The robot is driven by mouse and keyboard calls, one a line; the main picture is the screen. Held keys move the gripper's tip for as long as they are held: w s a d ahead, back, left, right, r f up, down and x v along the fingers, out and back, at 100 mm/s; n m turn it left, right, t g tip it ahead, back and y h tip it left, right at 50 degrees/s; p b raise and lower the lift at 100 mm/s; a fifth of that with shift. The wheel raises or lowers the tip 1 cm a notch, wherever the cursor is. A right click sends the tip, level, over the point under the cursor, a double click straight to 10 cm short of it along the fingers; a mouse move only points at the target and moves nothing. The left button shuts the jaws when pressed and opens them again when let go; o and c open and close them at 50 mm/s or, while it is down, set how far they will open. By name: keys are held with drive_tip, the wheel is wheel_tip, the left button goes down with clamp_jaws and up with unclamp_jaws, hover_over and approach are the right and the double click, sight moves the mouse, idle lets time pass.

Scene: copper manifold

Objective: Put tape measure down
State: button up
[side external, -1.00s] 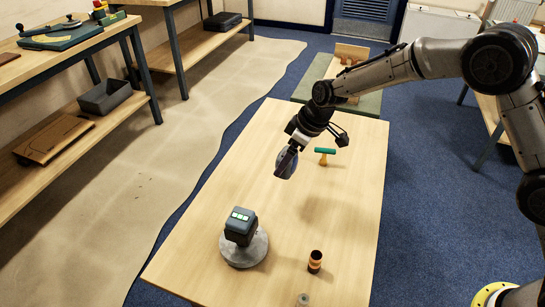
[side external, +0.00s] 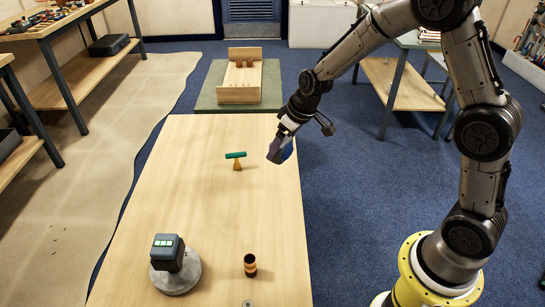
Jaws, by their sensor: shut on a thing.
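My gripper (side external: 284,138) points down and is shut on a rounded blue and grey thing (side external: 281,151), which looks like the tape measure. The fingers hide part of it. It is held in the air and appears against the right edge of the wooden table (side external: 205,200), to the right of a green-handled tool. I cannot tell its exact height or whether it is fully over the tabletop.
On the table, the green-handled tool (side external: 236,159) stands near the far end. A dark box with green lights (side external: 168,252) sits on a round grey base at front left. A copper-and-black cylinder (side external: 250,265) stands at front right. The table's middle is clear.

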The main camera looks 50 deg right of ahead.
drive_tip(key=s+d+r+m, duration=0.1)
drive_tip(key=s+d+m, duration=0.1)
drive_tip(key=d, duration=0.4)
drive_tip(key=shift+h, duration=0.4)
drive_tip(key=w+d+f, duration=0.1)
drive_tip(key=w+f, duration=0.2)
drive_tip(key=w, duration=0.1)
drive_tip(key=w+d+f, duration=0.1)
drive_tip(key=w+f, duration=0.2)
drive_tip(key=w, duration=0.1)
drive_tip(key=w+d+f, duration=0.1)
drive_tip(key=w+f, duration=0.1)
drive_tip(key=w, duration=0.3)
drive_tip(key=shift+d+f, duration=0.1)
drive_tip(key=shift+f, duration=0.3)
drive_tip(key=shift+x, duration=0.75)
drive_tip(key=shift+w+f, duration=0.1)
drive_tip(key=shift+f, duration=1.2)
drive_tip(key=shift+f, duration=0.2)
drive_tip(key=o, duration=1.4)
